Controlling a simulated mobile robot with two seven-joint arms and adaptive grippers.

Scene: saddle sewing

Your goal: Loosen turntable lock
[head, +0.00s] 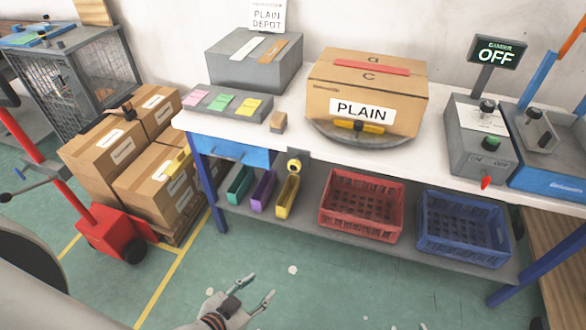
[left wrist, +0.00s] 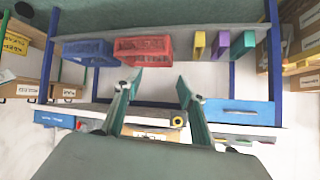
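A grey round turntable (head: 330,130) sits on the white workbench under a cardboard box labelled PLAIN (head: 340,95). A yellow bar-shaped handle (head: 358,126) is at the turntable's front, below the label. A round yellow knob (head: 294,166) sits on a grey bracket at the bench's front edge; it also shows in the left wrist view (left wrist: 178,121). I cannot tell which yellow part is the lock. My left gripper (head: 268,289) is open and empty, low in front of the bench, apart from both. Only small grey tips, possibly my right gripper, show at the bottom edge.
Red (head: 362,204) and blue (head: 462,231) crates and narrow coloured bins (head: 262,190) stand on the lower shelf. A switch box (head: 478,150) is at the right. Boxes on a pallet (head: 172,235) and a red lift (head: 112,232) stand left.

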